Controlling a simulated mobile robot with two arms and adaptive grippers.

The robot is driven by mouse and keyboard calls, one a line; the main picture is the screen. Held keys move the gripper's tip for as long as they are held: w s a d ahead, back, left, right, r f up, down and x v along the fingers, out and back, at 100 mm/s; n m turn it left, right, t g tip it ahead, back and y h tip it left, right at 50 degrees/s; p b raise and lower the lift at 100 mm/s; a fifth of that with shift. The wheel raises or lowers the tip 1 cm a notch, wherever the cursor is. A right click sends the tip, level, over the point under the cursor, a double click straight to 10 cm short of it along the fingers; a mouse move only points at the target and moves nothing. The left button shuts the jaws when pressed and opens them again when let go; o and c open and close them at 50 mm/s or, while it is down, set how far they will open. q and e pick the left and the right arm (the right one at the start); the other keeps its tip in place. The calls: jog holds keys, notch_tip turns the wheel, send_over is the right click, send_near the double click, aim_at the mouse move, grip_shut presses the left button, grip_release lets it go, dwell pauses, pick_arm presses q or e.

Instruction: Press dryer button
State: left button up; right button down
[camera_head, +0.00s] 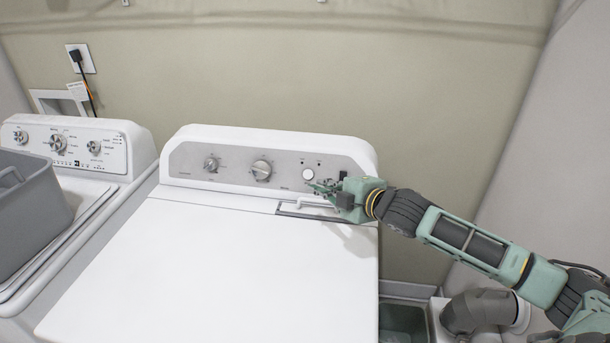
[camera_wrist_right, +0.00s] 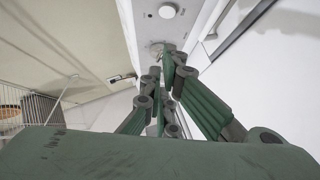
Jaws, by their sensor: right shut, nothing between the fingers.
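The white dryer (camera_head: 170,255) stands in the middle of the head view, with a grey control panel (camera_head: 235,171) along its back. A round white button (camera_head: 308,174) sits at the panel's right side, beside the larger knobs. The button also shows near the top of the right wrist view (camera_wrist_right: 167,11). My right gripper (camera_head: 312,186) is shut and empty. Its fingertips are close to the panel, just below and right of the button in the head view. I cannot tell whether they touch the panel. My left gripper is not in view.
A washer (camera_head: 105,165) stands left of the dryer, with a grey basket (camera_head: 35,215) on it. A dark green bin (camera_head: 400,322) and a grey duct (camera_head: 475,312) are at the lower right.

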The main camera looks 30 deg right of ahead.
aim_at(308, 174)
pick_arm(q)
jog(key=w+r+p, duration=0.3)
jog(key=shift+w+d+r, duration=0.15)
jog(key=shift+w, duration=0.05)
pick_arm(e)
jog(key=d+f+x, duration=0.1)
jog(key=d+x, duration=0.1)
jog(key=x, duration=1)
jog(key=shift+w+d, duration=0.35)
jog(key=shift+w, duration=0.05)
